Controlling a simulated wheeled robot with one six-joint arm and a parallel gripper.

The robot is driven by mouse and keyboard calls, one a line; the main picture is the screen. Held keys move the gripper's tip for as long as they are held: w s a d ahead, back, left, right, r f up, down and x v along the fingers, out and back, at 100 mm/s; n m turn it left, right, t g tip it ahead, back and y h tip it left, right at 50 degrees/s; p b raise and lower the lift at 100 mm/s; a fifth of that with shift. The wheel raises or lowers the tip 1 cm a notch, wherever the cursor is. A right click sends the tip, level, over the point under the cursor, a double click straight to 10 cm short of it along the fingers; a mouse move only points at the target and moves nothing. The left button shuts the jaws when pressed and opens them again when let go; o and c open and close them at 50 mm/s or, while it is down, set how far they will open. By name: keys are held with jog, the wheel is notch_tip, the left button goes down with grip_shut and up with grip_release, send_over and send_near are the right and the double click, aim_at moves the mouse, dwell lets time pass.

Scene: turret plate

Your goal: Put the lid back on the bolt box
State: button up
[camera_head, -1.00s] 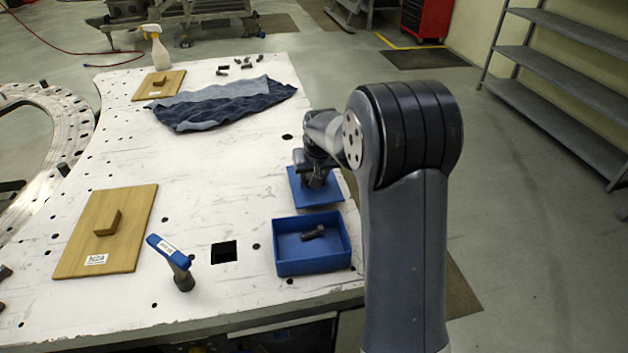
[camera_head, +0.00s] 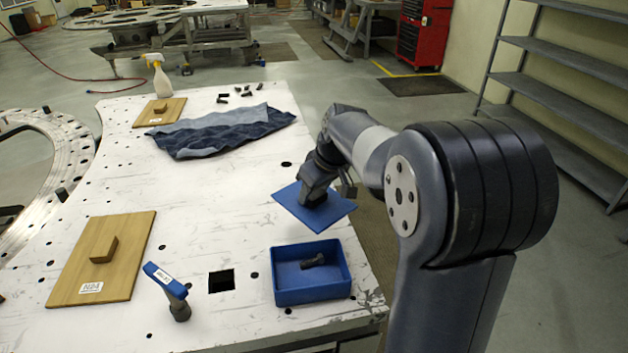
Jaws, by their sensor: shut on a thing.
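The bolt box is an open blue box (camera_head: 287,297) near the front right of the white table, with a dark bolt (camera_head: 312,261) lying inside. The lid is a flat blue square plate (camera_head: 292,205), held above the table behind the box and turned cornerwise in the picture. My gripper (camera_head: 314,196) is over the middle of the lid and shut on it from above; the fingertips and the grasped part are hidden. The lid is clear of the box, and its right corner reaches out past the table's right edge.
A square hole (camera_head: 221,281) lies between tool and box. A crumpled blue cloth (camera_head: 220,132), a smaller wooden plate (camera_head: 160,112) and a spray bottle (camera_head: 159,78) are farther back.

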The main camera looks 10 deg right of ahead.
jog(key=s+a+r+n+g+y+p, duration=0.15)
jog(key=s+a+n+g, duration=0.25)
jog(key=s+n, duration=0.8)
jog(key=shift+y, duration=0.45)
jog(key=shift+d+f+b, duration=0.15)
jog(key=shift+f+b, duration=1.15)
jog(key=shift+f, duration=0.1)
jog(key=shift+d+f+b, duration=0.1)
jog(key=shift+f+b, duration=1.2)
jog(key=shift+f, duration=0.1)
jog(key=shift+f+b, duration=0.7)
jog(key=shift+b, duration=0.05)
jog(key=o, duration=1.1)
jog(key=shift+r, duration=0.15)
jog(key=v, duration=1)
jog(key=shift+s+r, duration=0.15)
jog(key=shift+r, duration=0.15)
jog(key=shift+d, duration=0.1)
